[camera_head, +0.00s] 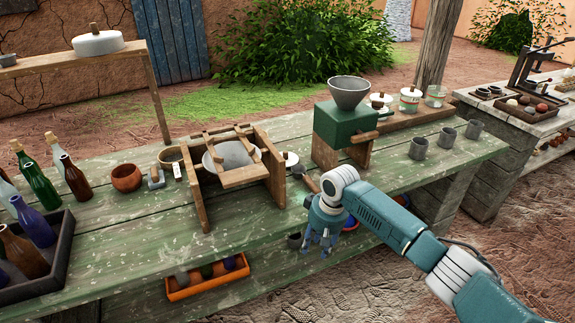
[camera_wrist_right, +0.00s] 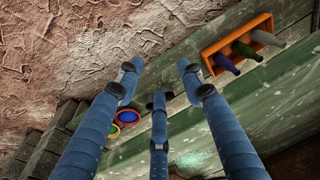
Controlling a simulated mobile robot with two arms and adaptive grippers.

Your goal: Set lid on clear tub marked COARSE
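Several small clear tubs stand in a row at the back right of the green workbench. One tub (camera_head: 381,104) has a dark knob on top, the middle one (camera_head: 410,98) shows a reddish band and a knobbed lid, and the right one (camera_head: 435,97) looks open. I cannot read COARSE on any of them. A small pale lid-like disc with a dark knob (camera_head: 288,160) is partly hidden beside the wooden frame. My right gripper (camera_head: 322,240) hangs near the bench's front edge, away from the tubs. Its three fingers are spread and empty in the right wrist view (camera_wrist_right: 158,95). My left gripper is out of view.
A green grinder with a grey hopper (camera_head: 349,125) stands between my right gripper and the tubs. Grey mugs (camera_head: 447,137) stand on the right. A wooden frame (camera_head: 235,165) is mid-bench; bottles (camera_head: 75,178) crowd the left. An orange crate (camera_head: 207,283) sits below.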

